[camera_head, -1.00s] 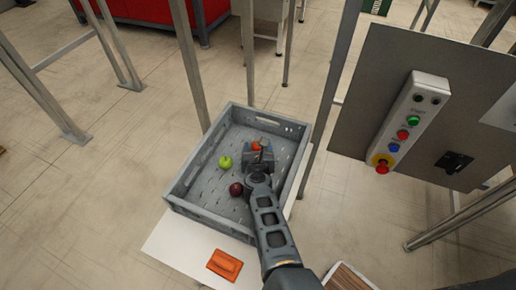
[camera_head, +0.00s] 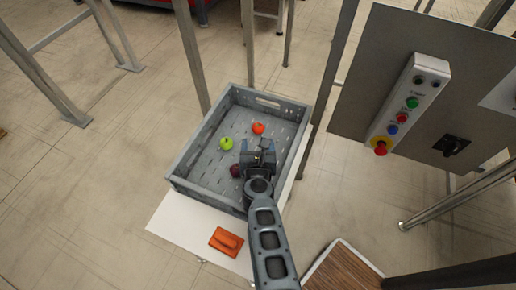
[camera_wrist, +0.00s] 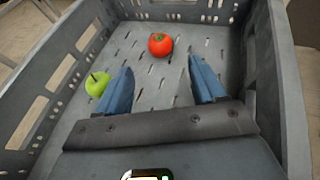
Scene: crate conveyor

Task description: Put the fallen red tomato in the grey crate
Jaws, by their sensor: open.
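The red tomato (camera_head: 258,128) lies on the floor of the grey crate (camera_head: 183,187), toward its far side. It also shows in the wrist view (camera_wrist: 160,44), beyond my fingertips and apart from them. My gripper (camera_head: 258,147) is over the crate, nearer the front than the tomato. In the wrist view its two blue fingers (camera_wrist: 164,80) are spread with nothing between them. The crate's walls surround the tomato, and the wrist view shows the right wall (camera_wrist: 268,70) close to my gripper.
A green apple (camera_head: 226,144) lies left of the tomato in the crate. A dark red fruit (camera_head: 235,170) is partly hidden by my gripper. An orange object (camera_head: 226,241) lies on the white surface (camera_head: 180,225) before the crate. A control panel (camera_head: 400,105) stands at right.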

